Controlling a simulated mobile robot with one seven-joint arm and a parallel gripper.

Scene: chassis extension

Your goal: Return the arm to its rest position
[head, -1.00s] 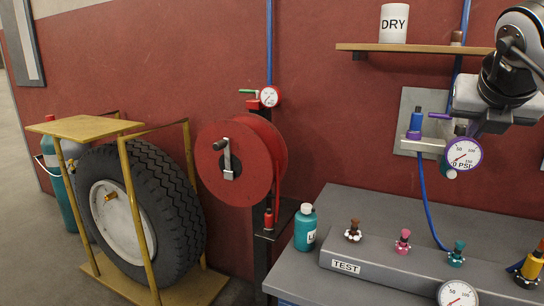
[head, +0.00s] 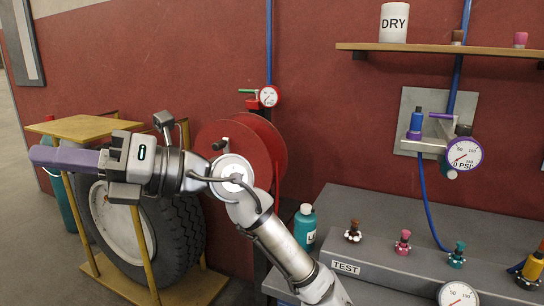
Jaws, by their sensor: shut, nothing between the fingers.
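My arm reaches up from the bottom middle of the head view and bends to the left. My gripper (head: 62,157) points left, with its purple fingers together and nothing between them. It is in front of the tire (head: 175,225) and the yellow stand (head: 75,128), as seen from the head. I cannot tell how far it is from them. My arm hides part of the red hose reel (head: 268,150) and part of the wheel.
A grey bench (head: 370,210) at the right holds a teal bottle (head: 305,227), a TEST block (head: 346,267) with several coloured fittings, and a gauge (head: 457,295). A purple gauge (head: 463,154) hangs on the wall plate. A wooden shelf (head: 440,47) carries a DRY cup (head: 393,23).

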